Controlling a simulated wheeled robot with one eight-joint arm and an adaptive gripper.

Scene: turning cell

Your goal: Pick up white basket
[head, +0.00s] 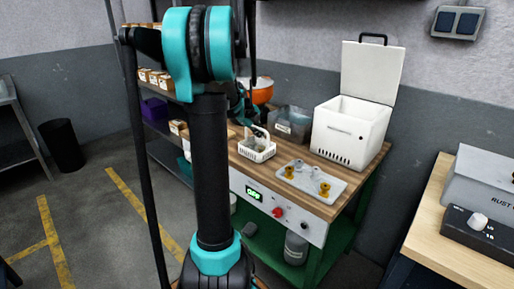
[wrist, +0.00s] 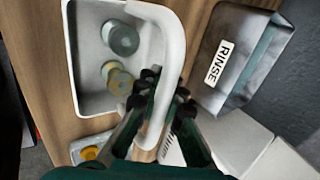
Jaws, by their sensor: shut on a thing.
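The white basket (head: 257,153) is near the middle of the wooden bench top in the head view, with its handle arching up. In the wrist view the basket (wrist: 90,103) holds a grey round part (wrist: 121,39) and yellowish parts (wrist: 117,78). My gripper (wrist: 160,88) is shut on the basket's curved white handle (wrist: 174,50). I cannot tell whether the basket's base touches the bench.
A grey bin labelled RINSE (wrist: 237,62) stands beside the basket, near the wall. A white box with a raised lid (head: 350,135) stands to the right. A tray (head: 300,190) with yellow and grey parts lies in front of it. A shelf with small boxes is behind my arm.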

